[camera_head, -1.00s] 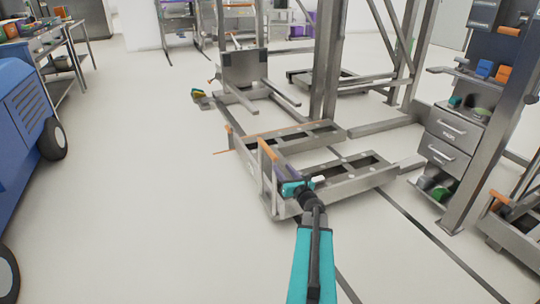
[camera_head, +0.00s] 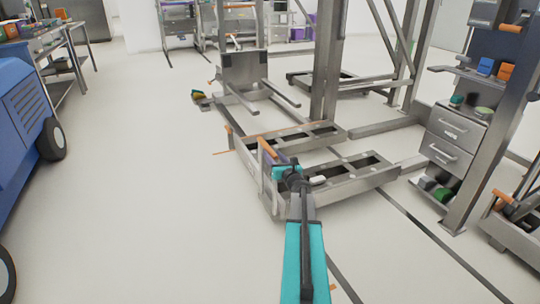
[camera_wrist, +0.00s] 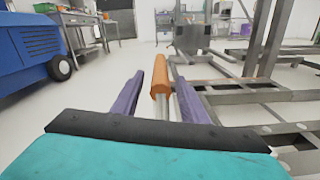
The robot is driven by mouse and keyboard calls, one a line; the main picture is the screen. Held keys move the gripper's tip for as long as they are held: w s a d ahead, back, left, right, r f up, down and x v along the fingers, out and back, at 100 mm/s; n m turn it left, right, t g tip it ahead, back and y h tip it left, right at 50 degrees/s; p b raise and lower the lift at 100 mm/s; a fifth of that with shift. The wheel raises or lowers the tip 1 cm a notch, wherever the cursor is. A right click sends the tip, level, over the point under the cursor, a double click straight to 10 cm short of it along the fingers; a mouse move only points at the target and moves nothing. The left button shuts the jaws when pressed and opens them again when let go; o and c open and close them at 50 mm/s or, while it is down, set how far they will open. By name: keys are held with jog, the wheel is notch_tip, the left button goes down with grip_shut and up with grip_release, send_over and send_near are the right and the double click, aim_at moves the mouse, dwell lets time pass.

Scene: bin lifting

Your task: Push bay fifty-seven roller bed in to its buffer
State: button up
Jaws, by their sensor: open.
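The roller bed (camera_head: 345,180) is a low grey metal frame on the floor, with an upright bar topped by an orange grip (camera_head: 267,147) at its near left end. I cannot read a bay number on it. My gripper (camera_head: 276,163) is at that bar, at the end of my teal arm. In the wrist view the orange grip (camera_wrist: 160,76) lies between the two purple fingers of my open gripper (camera_wrist: 158,98). Whether either finger touches it, I cannot tell. My arm hides part of the frame's near end.
A blue wheeled machine (camera_head: 25,125) stands at the left, with open floor (camera_head: 130,200) between. A grey rack post (camera_head: 325,65) rises behind the bed. A drawer cabinet (camera_head: 452,138) stands at the right, and another low frame (camera_head: 515,225) lies at the lower right.

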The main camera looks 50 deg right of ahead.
aim_at(270, 152)
jog(key=shift+b+x, duration=0.4)
jog(key=shift+x, duration=1.4)
grip_shut()
